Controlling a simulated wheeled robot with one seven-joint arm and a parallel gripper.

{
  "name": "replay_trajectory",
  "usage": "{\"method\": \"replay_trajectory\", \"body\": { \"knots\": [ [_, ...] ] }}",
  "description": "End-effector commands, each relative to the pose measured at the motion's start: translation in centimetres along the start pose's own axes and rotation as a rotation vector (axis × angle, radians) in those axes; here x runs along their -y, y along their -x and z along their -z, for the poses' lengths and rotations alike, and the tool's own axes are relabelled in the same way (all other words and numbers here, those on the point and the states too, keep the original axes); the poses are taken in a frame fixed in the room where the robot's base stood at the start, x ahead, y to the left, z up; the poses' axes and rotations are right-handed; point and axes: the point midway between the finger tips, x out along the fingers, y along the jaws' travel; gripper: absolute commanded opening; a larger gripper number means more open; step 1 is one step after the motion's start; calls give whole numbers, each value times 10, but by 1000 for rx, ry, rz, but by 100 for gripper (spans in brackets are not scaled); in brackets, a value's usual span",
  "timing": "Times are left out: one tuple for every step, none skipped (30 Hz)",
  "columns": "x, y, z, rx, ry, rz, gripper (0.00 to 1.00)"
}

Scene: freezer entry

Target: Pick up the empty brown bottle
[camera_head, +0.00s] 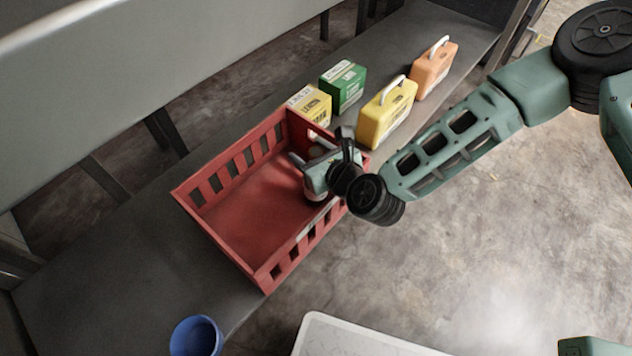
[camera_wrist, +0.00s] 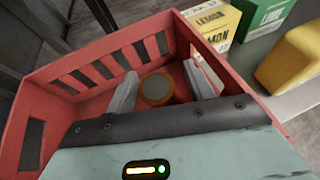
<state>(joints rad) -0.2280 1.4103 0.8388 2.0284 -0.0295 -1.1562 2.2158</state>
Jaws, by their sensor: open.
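A brown round object with a grey top, which looks like the brown bottle (camera_wrist: 157,90), is inside the red crate (camera_head: 235,225) in the wrist view. It sits between the two fingers of my gripper (camera_wrist: 159,72), with gaps on both sides. In the head view my gripper (camera_head: 305,148) is over the crate's far right part, fingers pointing into it. The fingers are open and hold nothing. The bottle is mostly hidden behind my gripper in the head view; its height and lower part cannot be told.
The crate stands on a grey bench (camera_head: 120,240). A lemon box (camera_head: 311,105), a green lime box (camera_head: 343,86), a yellow jug (camera_head: 387,112) and an orange jug (camera_head: 434,70) stand beyond it. A blue cup (camera_head: 196,337) is at the near end. The crate's left part is empty.

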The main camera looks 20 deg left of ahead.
Motion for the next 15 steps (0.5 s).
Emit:
{"method": "replay_trajectory", "body": {
  "knots": [
    [0, -1, 0, 0, 0, 0, 53],
    [0, -1, 0, 0, 0, 0, 53],
    [0, -1, 0, 0, 0, 0, 53],
    [0, -1, 0, 0, 0, 0, 53],
    [0, -1, 0, 0, 0, 0, 53],
    [0, -1, 0, 0, 0, 0, 53],
    [0, 0, 0, 0, 0, 0, 44],
    [0, 0, 0, 0, 0, 0, 36],
    [0, 0, 0, 0, 0, 1, 25],
    [0, 0, 0, 0, 0, 1, 17],
    [0, 0, 0, 0, 0, 1, 8],
    [0, 0, 0, 0, 0, 1, 0],
    [0, 0, 0, 0, 0, 1, 0],
    [0, 0, 0, 0, 0, 1, 0],
    [0, 0, 0, 0, 0, 1, 0]
  ]
}}
